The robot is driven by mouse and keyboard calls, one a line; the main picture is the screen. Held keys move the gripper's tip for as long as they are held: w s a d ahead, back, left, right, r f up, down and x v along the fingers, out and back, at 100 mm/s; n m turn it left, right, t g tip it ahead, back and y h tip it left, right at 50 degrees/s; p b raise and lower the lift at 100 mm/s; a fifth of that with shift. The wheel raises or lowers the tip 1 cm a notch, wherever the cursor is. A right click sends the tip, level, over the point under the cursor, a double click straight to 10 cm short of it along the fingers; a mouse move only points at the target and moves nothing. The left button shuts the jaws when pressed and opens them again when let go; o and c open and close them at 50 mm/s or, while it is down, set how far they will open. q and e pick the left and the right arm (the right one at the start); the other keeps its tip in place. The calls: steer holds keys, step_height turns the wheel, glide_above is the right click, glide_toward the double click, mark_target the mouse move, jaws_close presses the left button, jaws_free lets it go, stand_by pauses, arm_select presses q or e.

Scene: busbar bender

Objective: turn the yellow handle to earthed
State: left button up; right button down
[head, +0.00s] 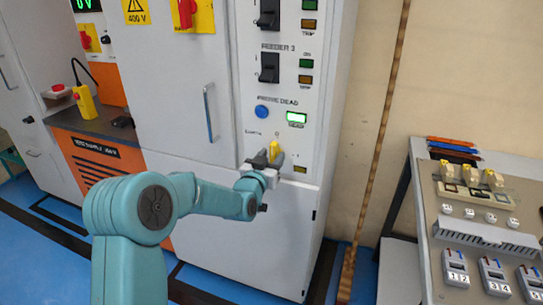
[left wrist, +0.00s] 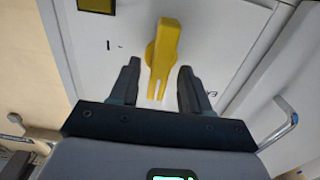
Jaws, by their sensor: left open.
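The yellow handle (head: 274,150) is on the lower front of the grey cabinet panel, below a blue button and a lit green indicator. In the left wrist view the yellow handle (left wrist: 163,48) lies between and just beyond the fingertips. My left gripper (head: 268,160) is at the handle, partly covering it in the head view. In the left wrist view the left gripper (left wrist: 160,82) is open, one dark finger on each side of the handle, with gaps to both. The labels around the handle are too small to read surely. My right gripper is not in view.
The blue button (head: 262,112) and green indicator (head: 296,118) are just above the handle. Black feeder switches (head: 269,68) are higher up. A cabinet door handle (head: 209,112) juts out to the left. A bench (head: 437,215) with several breakers stands at the right.

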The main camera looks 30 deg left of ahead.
arm_select(q)
steer(key=shift+w, duration=0.25)
jaws_close()
